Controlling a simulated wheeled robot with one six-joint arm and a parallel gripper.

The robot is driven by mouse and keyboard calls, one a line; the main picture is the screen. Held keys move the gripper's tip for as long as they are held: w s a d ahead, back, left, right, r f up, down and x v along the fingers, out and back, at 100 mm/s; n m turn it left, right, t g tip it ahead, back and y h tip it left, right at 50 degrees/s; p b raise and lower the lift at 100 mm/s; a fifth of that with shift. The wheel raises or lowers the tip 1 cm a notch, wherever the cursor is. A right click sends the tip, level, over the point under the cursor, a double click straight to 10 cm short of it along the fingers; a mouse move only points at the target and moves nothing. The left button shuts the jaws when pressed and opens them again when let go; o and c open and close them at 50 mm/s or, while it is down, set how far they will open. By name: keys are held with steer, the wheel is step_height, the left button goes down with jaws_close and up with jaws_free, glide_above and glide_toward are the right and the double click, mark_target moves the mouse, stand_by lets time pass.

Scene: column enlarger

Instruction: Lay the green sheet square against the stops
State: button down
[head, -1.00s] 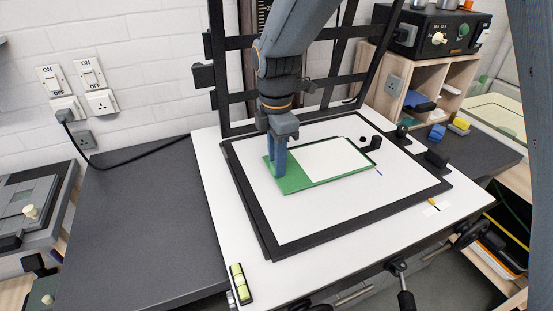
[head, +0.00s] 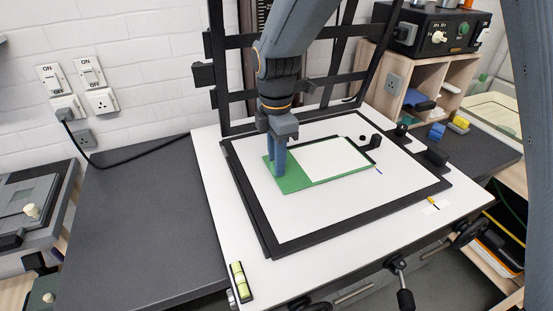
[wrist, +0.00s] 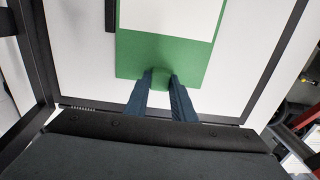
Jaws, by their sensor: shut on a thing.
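The green sheet (head: 295,182), with a large white area on it, lies on the white board (head: 300,220) in the head view. My gripper (head: 277,173) is shut on the sheet's near-left end. In the wrist view my fingers (wrist: 161,80) pinch a green part at the middle of the sheet's (wrist: 136,62) lower edge. A small black L-shaped stop (head: 375,142) stands by the sheet's far right corner. In the wrist view a dark bar (wrist: 109,14) runs close along the sheet's left edge; I cannot tell whether they touch.
A black frame (head: 262,222) borders the board. Black knobs (head: 436,158) stand at its right edge. A dark upright frame (head: 218,60) rises behind. A yellow-green level (head: 240,282) lies at the front left corner. The board's front is clear.

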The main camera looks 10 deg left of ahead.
steer(key=shift+f, duration=0.2)
steer(key=c, duration=1.4)
jaws_free()
steer(key=shift+r, duration=0.15)
steer(key=shift+r+p, duration=2.8)
steer(key=shift+r, duration=1.05)
step_height(320, 180, up, 8)
steer(key=b, duration=0.3)
steer(key=shift+f, duration=0.1)
